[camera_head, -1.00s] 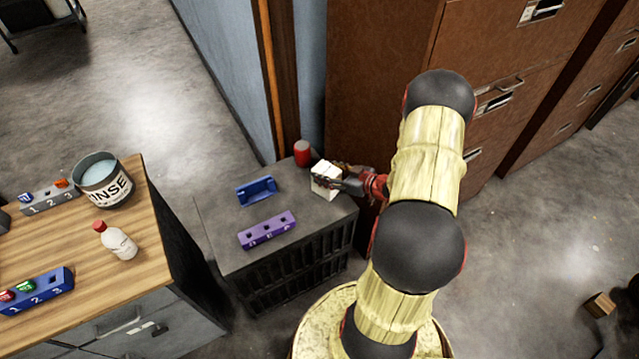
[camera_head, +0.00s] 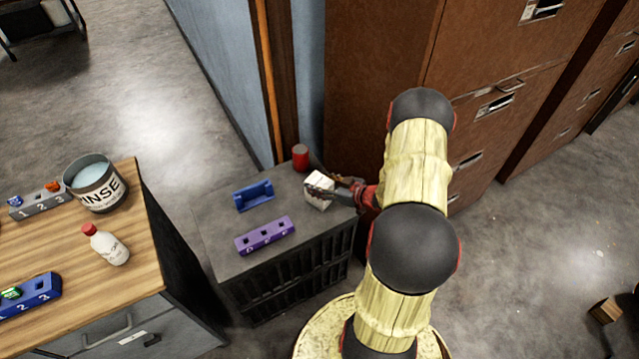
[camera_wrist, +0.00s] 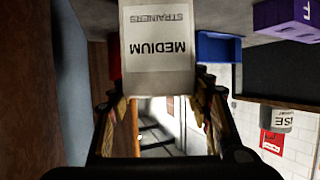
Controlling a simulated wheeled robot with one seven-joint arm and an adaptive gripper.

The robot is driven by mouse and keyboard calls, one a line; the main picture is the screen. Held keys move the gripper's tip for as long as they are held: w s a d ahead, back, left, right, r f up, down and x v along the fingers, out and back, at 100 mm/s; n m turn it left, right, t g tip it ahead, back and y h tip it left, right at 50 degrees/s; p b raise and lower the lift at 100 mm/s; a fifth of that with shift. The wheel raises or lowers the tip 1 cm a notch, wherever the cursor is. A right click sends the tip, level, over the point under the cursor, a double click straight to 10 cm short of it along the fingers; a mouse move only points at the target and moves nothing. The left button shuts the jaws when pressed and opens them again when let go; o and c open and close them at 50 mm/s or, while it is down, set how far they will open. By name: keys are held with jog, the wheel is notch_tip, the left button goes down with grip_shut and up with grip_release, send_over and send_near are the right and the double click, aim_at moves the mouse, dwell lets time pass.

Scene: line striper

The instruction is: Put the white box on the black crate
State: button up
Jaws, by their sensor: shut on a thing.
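The white box (camera_head: 319,187) is in my gripper (camera_head: 325,192) at the back right part of the black crate's flat top (camera_head: 225,232). In the wrist view the white box (camera_wrist: 157,50) fills the upper middle, with "MEDIUM STRAINERS" printed on it upside down. My gripper (camera_wrist: 160,88) is shut on it there, with a finger at each side. I cannot tell whether the box's underside touches the crate top.
On the crate top are a red can (camera_head: 300,157) behind the box, a blue holder (camera_head: 253,195) and a purple block with holes (camera_head: 264,236). A wooden-topped cabinet (camera_head: 60,245) stands left. Brown filing cabinets (camera_head: 375,80) rise behind.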

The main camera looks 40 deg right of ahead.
jog(key=o, duration=1.6)
jog(key=shift+f, duration=0.1)
jog(key=shift+r, duration=0.25)
jog(key=p+v, duration=0.4)
jog(key=v, duration=0.8)
jog(key=w+d+r+g+h, duration=0.3)
jog(key=w+r+h, duration=0.1)
jog(key=w+r, duration=0.6)
jog(key=a+r+g+h, duration=0.1)
jog(key=a+r+h, duration=0.3)
jog(key=r, duration=1)
jog(key=s+a+r+m+g+y, duration=0.1)
jog(key=s+a+r, duration=0.25)
jog(key=a, duration=0.45)
jog(key=s+a+r+m+g+y, duration=0.1)
jog(key=s+a+r, duration=0.1)
jog(key=a+r, duration=0.4)
jog(key=s+a+g+y, duration=0.1)
jog(key=s+a+y, duration=0.2)
jog(key=s+a, duration=1.2)
jog(key=a+r, duration=0.1)
jog(key=a, duration=0.2)
jog(key=shift+a+g+y, duration=0.15)
jog(key=shift+g+y, duration=0.25)
